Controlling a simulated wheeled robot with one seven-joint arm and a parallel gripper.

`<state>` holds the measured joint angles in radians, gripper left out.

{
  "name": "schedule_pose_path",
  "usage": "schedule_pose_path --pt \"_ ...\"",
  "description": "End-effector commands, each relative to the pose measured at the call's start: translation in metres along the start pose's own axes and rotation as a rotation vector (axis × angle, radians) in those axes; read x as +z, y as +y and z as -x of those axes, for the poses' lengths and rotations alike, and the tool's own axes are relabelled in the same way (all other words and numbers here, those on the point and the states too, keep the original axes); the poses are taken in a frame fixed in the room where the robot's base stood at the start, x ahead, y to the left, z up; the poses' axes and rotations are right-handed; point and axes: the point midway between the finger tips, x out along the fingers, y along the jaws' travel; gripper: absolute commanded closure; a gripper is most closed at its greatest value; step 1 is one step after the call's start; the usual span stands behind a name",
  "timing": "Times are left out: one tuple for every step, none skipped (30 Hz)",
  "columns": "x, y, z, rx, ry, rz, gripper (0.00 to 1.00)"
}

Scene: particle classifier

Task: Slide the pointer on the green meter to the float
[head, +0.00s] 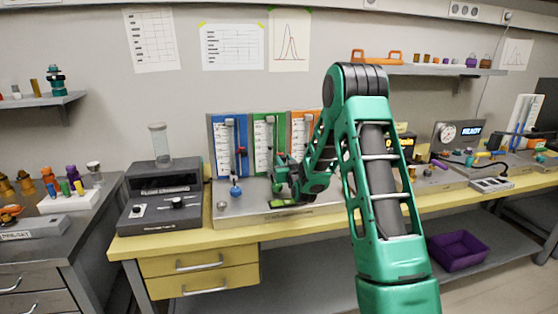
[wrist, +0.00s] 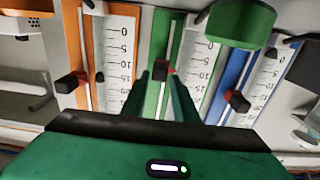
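The green meter (head: 262,130) stands between a blue and an orange meter on the bench's back panel. In the wrist view, which looks upside down, its green strip (wrist: 161,33) and scale fill the middle. Its red pointer (wrist: 165,68) sits at or just beyond my fingertips, between them in the picture. I cannot tell whether they touch it. My gripper (wrist: 162,80) is open, with one green finger on each side. I cannot make out the float of the green meter. In the head view my arm hides the lower part of this meter.
The blue meter (head: 227,127) and the orange meter (head: 301,127) stand close on either side. A blue ball (head: 235,190) is in front of the blue meter. A rounded green body (wrist: 240,22) is close to the wrist camera. A dark device (head: 160,200) stands left.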

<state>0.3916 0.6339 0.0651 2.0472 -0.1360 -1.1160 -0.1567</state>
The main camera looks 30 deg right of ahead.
Motion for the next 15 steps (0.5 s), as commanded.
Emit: schedule_pose_path --pt "0.000 0.001 -0.008 0.001 0.002 -0.001 0.73" --pt "-0.001 0.001 -0.012 0.001 0.002 -0.001 0.73" --pt "0.000 0.001 -0.017 0.001 0.001 -0.001 0.73" --pt "0.000 0.001 -0.020 0.001 0.000 -0.001 0.73" --pt "0.000 0.001 -0.023 0.001 0.001 0.000 0.73" --pt "0.000 0.001 -0.027 0.001 0.001 0.000 0.73" --pt "0.000 0.001 -0.029 0.001 0.001 0.000 0.73" --pt "0.000 0.001 -0.030 0.001 0.001 0.000 0.73" --pt "-0.001 0.001 -0.033 0.001 0.001 0.000 0.73" --pt "-0.001 0.001 -0.034 0.001 0.001 0.000 0.73" --pt "-0.001 0.001 -0.034 0.001 0.000 0.000 0.73" --pt "-0.001 0.001 -0.035 0.001 0.000 0.000 0.73" --pt "0.000 0.001 -0.035 0.001 0.000 0.000 0.73" --pt "0.000 0.001 -0.035 0.001 0.000 0.000 0.73" --pt "0.000 0.001 -0.035 0.001 0.000 0.000 0.73"
